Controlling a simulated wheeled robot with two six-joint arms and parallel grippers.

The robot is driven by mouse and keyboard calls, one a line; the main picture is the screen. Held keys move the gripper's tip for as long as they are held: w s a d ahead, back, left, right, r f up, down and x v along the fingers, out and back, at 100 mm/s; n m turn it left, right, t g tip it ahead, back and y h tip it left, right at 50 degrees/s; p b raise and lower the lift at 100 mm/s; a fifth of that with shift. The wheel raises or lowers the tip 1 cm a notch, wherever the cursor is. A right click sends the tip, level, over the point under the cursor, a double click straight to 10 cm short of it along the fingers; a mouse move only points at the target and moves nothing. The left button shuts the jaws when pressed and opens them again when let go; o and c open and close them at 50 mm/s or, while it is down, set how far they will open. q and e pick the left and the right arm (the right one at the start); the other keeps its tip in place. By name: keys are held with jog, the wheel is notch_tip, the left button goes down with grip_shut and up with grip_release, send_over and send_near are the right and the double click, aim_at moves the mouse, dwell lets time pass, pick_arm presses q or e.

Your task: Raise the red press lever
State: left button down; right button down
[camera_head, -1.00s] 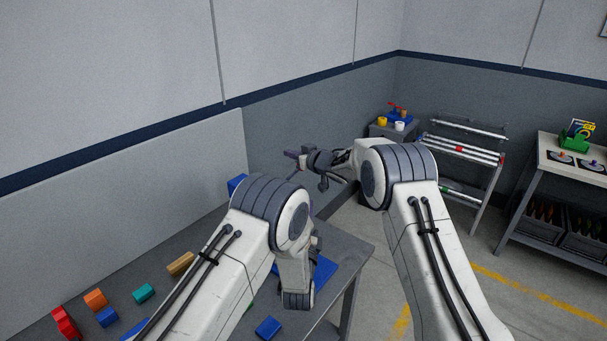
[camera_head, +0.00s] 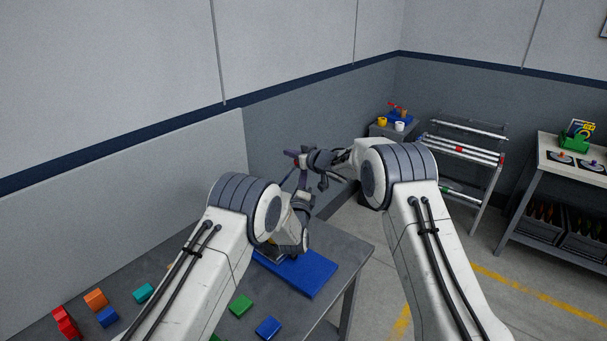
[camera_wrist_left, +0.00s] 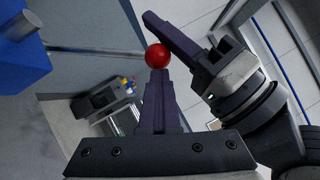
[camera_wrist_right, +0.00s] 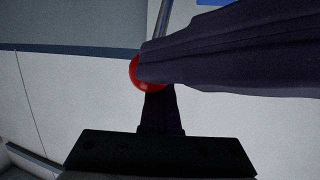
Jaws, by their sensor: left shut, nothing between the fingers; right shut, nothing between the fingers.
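The press lever's red ball knob (camera_wrist_left: 157,55) sits on a metal rod from a blue press body (camera_wrist_left: 20,50) in the left wrist view. My left gripper (camera_wrist_left: 159,74) is shut, its tips right at the knob; I cannot tell whether they touch it. My right gripper (camera_head: 292,153) is shut and reaches in from the right; one of its fingers passes just beyond the knob in the left wrist view. The right wrist view shows the knob (camera_wrist_right: 146,76) partly covered by a dark finger across the front.
A blue plate (camera_head: 312,273) lies on the grey table (camera_head: 345,255). Green (camera_head: 240,305), blue (camera_head: 268,327), teal (camera_head: 144,293) and orange (camera_head: 96,299) blocks lie nearer. A rack (camera_head: 470,150) and side table (camera_head: 545,155) stand right. Floor beside the table is clear.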

pick_arm(q)
jog(key=shift+w+a+r, duration=0.1)
jog(key=shift+r, duration=0.05)
pick_arm(e)
jog(key=shift+d+f, duration=0.1)
jog(key=shift+f, duration=0.2)
